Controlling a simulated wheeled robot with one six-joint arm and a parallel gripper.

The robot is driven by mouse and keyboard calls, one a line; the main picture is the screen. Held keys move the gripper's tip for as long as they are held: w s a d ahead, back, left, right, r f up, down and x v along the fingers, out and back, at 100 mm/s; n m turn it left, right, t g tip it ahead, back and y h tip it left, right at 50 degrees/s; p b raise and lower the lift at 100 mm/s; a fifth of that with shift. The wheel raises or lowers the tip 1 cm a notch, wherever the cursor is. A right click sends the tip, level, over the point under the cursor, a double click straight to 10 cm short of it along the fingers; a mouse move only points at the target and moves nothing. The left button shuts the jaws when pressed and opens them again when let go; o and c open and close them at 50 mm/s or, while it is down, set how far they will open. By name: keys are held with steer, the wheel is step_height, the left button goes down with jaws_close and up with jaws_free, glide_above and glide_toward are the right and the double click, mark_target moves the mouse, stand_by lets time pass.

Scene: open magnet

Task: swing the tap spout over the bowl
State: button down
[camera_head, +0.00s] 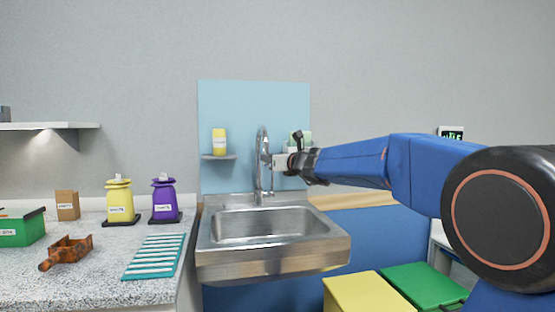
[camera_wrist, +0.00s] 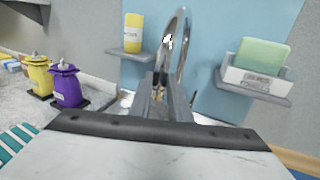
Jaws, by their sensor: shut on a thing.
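The chrome tap (camera_head: 259,165) stands at the back of the steel sink, its tall curved spout arching up against the blue panel. The sink bowl (camera_head: 270,224) is below and in front of it, and looks empty. My gripper (camera_head: 268,161) reaches in from the right at the height of the spout. In the wrist view my gripper's fingers (camera_wrist: 162,88) are shut on the spout (camera_wrist: 181,40), whose arch rises above them. The spout's end is partly hidden by the fingers, so I cannot tell exactly where over the sink it points.
A small shelf with a yellow bottle (camera_head: 219,142) is left of the tap; a green block in a white holder (camera_wrist: 262,60) is on its right. Yellow (camera_head: 119,203) and purple (camera_head: 164,200) containers stand on the left counter. Yellow (camera_head: 362,295) and green bins are below right.

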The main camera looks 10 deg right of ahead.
steer(key=shift+a, duration=0.8)
steer(key=c, duration=1.6)
jaws_free()
steer(key=shift+c, duration=0.2)
steer(key=v, duration=1.7)
steer(key=shift+s, duration=0.25)
steer(key=shift+c, duration=0.5)
